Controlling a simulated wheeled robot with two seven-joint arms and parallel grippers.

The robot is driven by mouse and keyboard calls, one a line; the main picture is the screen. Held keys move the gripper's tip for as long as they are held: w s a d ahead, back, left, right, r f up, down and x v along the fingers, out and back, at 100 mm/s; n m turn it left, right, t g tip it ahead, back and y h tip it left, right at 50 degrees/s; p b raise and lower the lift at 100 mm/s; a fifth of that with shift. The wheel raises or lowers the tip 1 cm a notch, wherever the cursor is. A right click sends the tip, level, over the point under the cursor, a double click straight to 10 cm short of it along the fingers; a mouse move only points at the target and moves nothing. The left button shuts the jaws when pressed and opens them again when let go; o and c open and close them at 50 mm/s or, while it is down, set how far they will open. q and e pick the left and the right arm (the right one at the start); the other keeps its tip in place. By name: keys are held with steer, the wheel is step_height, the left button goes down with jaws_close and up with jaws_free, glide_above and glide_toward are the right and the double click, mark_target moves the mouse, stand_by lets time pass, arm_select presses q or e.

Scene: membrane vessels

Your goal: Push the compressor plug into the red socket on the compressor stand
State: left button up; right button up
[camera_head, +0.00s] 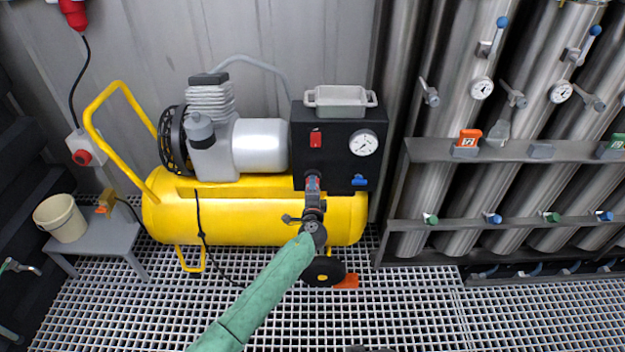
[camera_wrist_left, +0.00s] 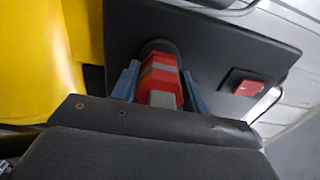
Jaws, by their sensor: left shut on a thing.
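My left gripper (camera_head: 313,186) reaches the lower part of the black panel (camera_head: 340,120) on the yellow compressor (camera_head: 250,215). In the left wrist view, its two blue-grey fingers are shut on a red piece with grey bands (camera_wrist_left: 160,82), which looks like the plug. The piece's far end meets a dark round fitting (camera_wrist_left: 158,47) on the panel; I cannot tell how deep it sits. No cable shows on it. A grey box with a red round front (camera_head: 82,157), perhaps a socket, is on the wall at the left. My right gripper is not in view.
A red switch (camera_head: 315,139), a gauge (camera_head: 363,142) and a blue valve (camera_head: 359,181) are on the panel. A grey tray (camera_head: 340,112) sits on top. A black cable (camera_head: 203,235) hangs in front of the tank. A small grey table (camera_head: 100,238) with a bucket (camera_head: 62,217) stands left.

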arm_select(q)
steer(key=shift+s, duration=2.25)
steer(key=shift+s, duration=0.15)
